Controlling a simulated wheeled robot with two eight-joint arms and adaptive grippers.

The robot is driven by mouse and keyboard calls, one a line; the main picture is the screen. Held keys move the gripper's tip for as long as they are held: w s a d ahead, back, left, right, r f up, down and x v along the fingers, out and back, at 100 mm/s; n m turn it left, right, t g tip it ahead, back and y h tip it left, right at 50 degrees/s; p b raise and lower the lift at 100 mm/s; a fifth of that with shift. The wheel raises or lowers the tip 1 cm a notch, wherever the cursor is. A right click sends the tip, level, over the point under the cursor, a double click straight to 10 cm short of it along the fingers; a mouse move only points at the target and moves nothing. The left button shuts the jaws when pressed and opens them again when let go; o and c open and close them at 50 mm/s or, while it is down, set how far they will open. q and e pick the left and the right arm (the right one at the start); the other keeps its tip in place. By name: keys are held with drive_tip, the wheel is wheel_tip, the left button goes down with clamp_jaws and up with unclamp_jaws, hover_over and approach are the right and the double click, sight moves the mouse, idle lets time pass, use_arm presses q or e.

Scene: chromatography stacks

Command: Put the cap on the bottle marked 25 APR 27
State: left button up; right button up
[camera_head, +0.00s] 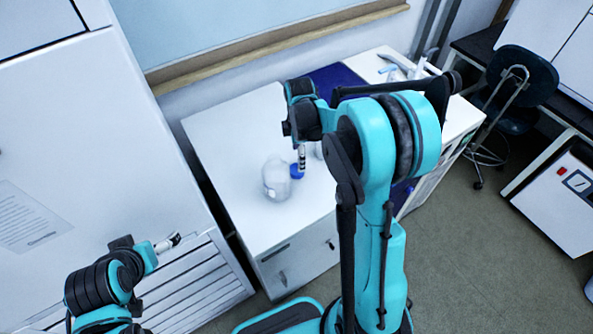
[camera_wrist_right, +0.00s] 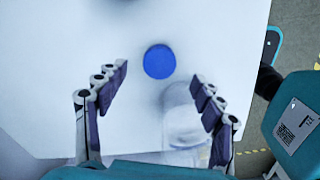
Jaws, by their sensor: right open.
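A round blue cap (camera_wrist_right: 159,62) shows in the right wrist view against the white worktop, just beyond and between my right fingertips. My right gripper (camera_wrist_right: 160,74) is open, with nothing between its fingers. In the head view the blue cap (camera_head: 297,171) shows just below the right gripper (camera_head: 300,158). A clear bottle (camera_head: 277,181) stands to the left of the cap. A clear bottle shape (camera_wrist_right: 187,122) also shows near the right finger in the wrist view. No date marking is readable. My left gripper (camera_head: 168,242) is away from the worktop at lower left; its jaws are too small to judge.
The white worktop (camera_head: 225,125) is clear on its left side. Another clear object (camera_head: 319,150) is partly hidden behind my right arm. A dark blue area (camera_head: 333,80) and white items (camera_head: 405,66) are at the back. White cabinets stand at left.

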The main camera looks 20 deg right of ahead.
sight(296, 169)
drive_tip(key=shift+f, duration=0.65)
drive_tip(key=f, duration=0.1)
drive_tip(key=f+b, duration=0.1)
drive_tip(key=f, duration=0.1)
drive_tip(key=f+b, duration=0.1)
drive_tip(key=f, duration=0.1)
drive_tip(key=shift+w+a+f, duration=0.1)
drive_tip(key=shift+a+f, duration=0.05)
drive_tip(key=shift+a, duration=0.2)
drive_tip(key=c, duration=1.1)
drive_tip(key=shift+o, duration=0.2)
